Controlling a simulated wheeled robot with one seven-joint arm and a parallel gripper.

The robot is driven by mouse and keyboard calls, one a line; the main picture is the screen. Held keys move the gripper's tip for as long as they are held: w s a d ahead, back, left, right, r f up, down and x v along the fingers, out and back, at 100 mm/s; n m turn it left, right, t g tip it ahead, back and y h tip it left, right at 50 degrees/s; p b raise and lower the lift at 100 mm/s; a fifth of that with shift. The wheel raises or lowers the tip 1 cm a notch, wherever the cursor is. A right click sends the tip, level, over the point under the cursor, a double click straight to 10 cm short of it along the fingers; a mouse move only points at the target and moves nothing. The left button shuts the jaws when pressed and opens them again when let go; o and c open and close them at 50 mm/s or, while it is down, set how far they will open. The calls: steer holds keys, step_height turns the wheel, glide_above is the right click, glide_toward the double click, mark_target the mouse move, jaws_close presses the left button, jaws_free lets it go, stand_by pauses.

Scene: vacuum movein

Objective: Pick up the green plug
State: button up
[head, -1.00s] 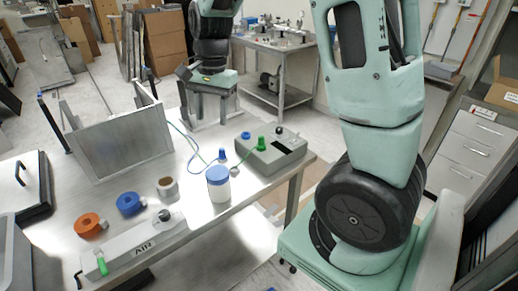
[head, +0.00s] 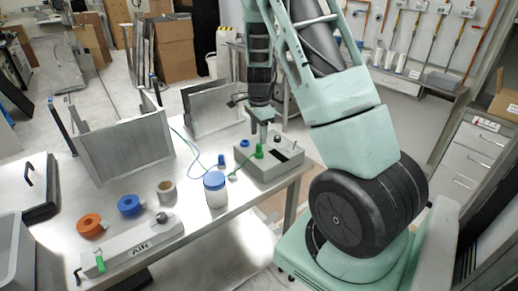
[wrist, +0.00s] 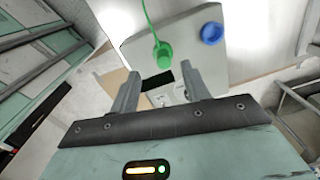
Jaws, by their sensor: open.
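The green plug (head: 259,152) stands on the grey box (head: 285,168) at the table's right end. In the wrist view the green plug (wrist: 163,56) has a green cord running up from it, and it lies just beyond the space between the fingertips. My gripper (head: 262,140) points down above the box, close over the plug. In the wrist view my gripper (wrist: 160,72) is open, with its two fingers apart and nothing between them. Whether a finger touches the plug cannot be told.
A blue knob (head: 244,143) sits on the box beside the plug. A white jar with a blue lid (head: 215,190) and a blue plug (head: 221,160) stand left of the box. An upright metal panel (head: 125,150) is farther left. Orange (head: 90,225) and blue rolls (head: 129,205) lie in front.

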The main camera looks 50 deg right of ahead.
mark_target(259, 145)
steer(key=shift+w+d+f+p, duration=0.15)
steer(key=shift+f+p, duration=0.35)
steer(key=shift+f, duration=1)
steer(key=shift+w+d+f+p, duration=0.15)
steer(key=shift+f+p, duration=0.3)
steer(key=shift+f, duration=1)
steer(key=shift+s, duration=0.1)
jaws_close()
